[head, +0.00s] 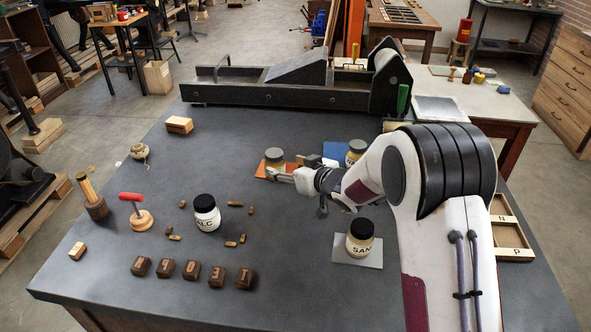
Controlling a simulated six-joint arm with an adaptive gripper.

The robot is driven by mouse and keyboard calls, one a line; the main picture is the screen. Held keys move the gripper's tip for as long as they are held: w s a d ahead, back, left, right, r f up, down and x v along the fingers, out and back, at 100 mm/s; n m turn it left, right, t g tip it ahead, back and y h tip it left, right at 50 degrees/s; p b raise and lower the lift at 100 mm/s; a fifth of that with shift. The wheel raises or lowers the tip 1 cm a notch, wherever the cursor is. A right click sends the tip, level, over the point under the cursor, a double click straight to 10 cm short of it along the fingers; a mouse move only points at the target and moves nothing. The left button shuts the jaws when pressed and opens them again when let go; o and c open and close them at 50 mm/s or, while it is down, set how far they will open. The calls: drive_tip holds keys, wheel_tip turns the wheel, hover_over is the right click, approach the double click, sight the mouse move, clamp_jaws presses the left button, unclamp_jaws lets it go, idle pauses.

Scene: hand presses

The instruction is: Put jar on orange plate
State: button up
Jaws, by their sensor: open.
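A jar (274,156) with a dark lid and yellowish contents stands at the orange plate (262,173), beyond the middle of the table. My gripper (285,171) is open and low beside this jar, reaching in from the right. Its near finger covers the jar's lower part and some of the plate, so I cannot tell whether finger and jar touch. A second jar (355,148) stands on a blue plate (334,150), partly behind my arm. A third jar (360,236) stands on a grey plate (345,255) nearer the front.
A white jar marked ALC (207,215) stands left of centre among small wooden pieces. A red-handled tool (134,208) and several dark letter blocks (190,271) are at the left and front. A large press (290,86) fills the back. A wooden tray (508,235) is at the right.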

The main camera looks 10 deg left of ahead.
drive_tip(key=shift+v, duration=1.85)
drive_tip(key=s+d+r+m+t+h, duration=0.1)
drive_tip(key=s+d+r+m+h, duration=0.2)
drive_tip(key=d+r, duration=0.4)
drive_tip(key=s+d+r+m+h, duration=0.1)
drive_tip(key=s+d+r+h, duration=0.35)
drive_tip(key=d, duration=0.55)
drive_tip(key=s+d+r+m+g+h, duration=0.25)
drive_tip(key=s+d, duration=0.45)
drive_tip(key=s, duration=0.5)
drive_tip(key=s+d+f+m+g+y, duration=0.1)
drive_tip(key=s+f+g, duration=0.2)
drive_tip(key=s, duration=2.2)
drive_tip(key=shift+d+m, duration=0.2)
drive_tip(key=shift+m, duration=0.15)
